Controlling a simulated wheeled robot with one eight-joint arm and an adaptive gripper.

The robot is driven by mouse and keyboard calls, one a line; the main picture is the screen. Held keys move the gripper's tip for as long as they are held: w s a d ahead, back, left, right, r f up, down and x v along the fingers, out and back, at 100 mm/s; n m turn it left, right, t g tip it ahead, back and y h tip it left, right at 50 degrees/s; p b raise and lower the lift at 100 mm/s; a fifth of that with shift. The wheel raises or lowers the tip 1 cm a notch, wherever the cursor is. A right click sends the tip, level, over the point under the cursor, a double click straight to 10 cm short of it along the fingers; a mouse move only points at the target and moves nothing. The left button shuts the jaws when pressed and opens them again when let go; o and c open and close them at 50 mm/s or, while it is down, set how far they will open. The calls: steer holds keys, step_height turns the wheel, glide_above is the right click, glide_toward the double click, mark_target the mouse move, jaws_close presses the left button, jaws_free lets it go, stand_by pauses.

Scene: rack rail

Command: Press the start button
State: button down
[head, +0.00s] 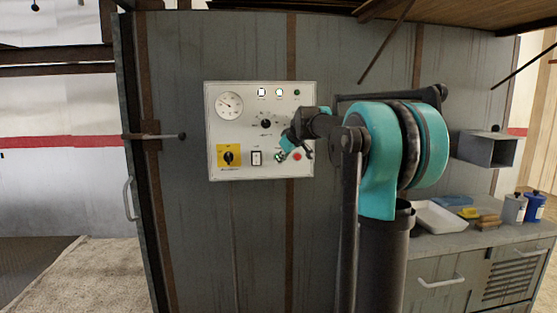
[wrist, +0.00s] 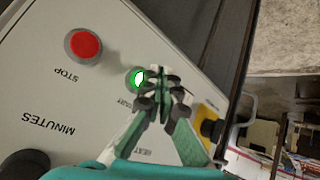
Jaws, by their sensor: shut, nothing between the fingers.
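The control panel (head: 237,130) is a pale plate on a grey metal wall. Its green start button (wrist: 137,78) glows bright in the wrist view, with a partly hidden label beside it. The red stop button (wrist: 83,46) sits further left in that view; in the head view the red button (head: 297,156) is just right of my gripper (head: 283,153). My gripper (wrist: 166,88) is shut and empty. Its tips are right at the green button and overlap its edge in the wrist view. I cannot tell whether they touch it.
The panel also has a round gauge (head: 229,105), a dark knob (head: 266,123), a yellow switch plate (head: 222,161) and a white rocker switch (head: 257,158). A door handle rod (head: 160,136) sticks out at left. A bench (head: 440,241) with a white tray (head: 437,219) stands at right.

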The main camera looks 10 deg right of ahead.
steer(key=s, duration=0.4)
stand_by(0.7)
steer(key=s+d+f+m+g+h, duration=0.1)
steer(key=s+d+f+m+g, duration=0.1)
steer(key=s+f, duration=1.6)
steer(key=s+d+f+m+g+h, duration=0.1)
steer(key=s+f+m, duration=0.4)
steer(key=s+f, duration=1.4)
steer(key=s+g+h, duration=0.1)
steer(key=s, duration=0.1)
steer(key=shift+s+d+f+m+g, duration=0.2)
steer(key=shift+s+d+m+g, duration=0.1)
steer(key=shift+s+d+g, duration=0.1)
